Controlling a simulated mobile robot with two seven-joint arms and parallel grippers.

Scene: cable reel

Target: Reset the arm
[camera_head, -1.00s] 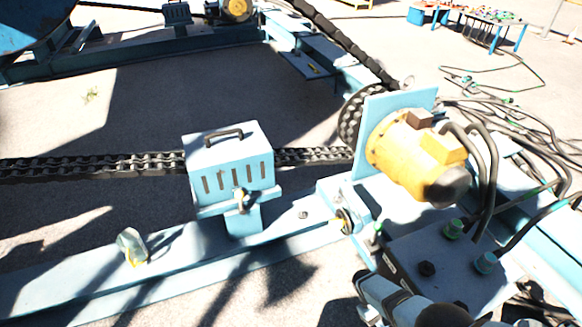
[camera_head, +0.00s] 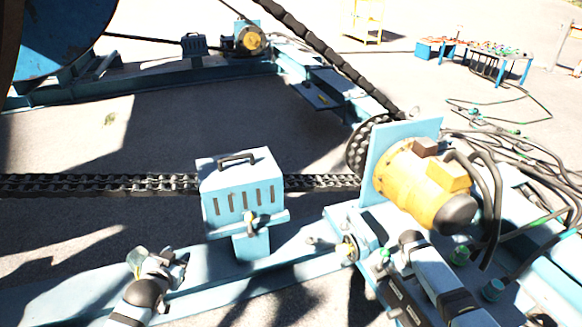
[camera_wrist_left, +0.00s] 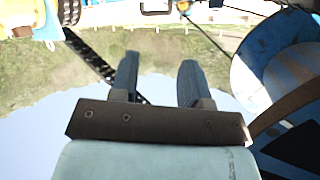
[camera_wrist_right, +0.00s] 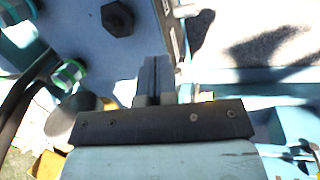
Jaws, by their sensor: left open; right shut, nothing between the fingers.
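My left gripper (camera_wrist_left: 158,78) is open and empty in the left wrist view, its two fingers apart against sky and grass. In the head view my left arm enters at the bottom left, over the blue base beam (camera_head: 215,278). My right gripper (camera_wrist_right: 158,78) is shut, its fingers together with nothing between them. In the right wrist view it is beside a blue box with a dark bolt (camera_wrist_right: 117,18) and a green-ringed connector (camera_wrist_right: 70,72). In the head view my right arm covers much of that box, and the right fingertips are not clear.
A blue reel (camera_head: 62,40) is at the upper left. A table with tools (camera_head: 480,52) stands far right.

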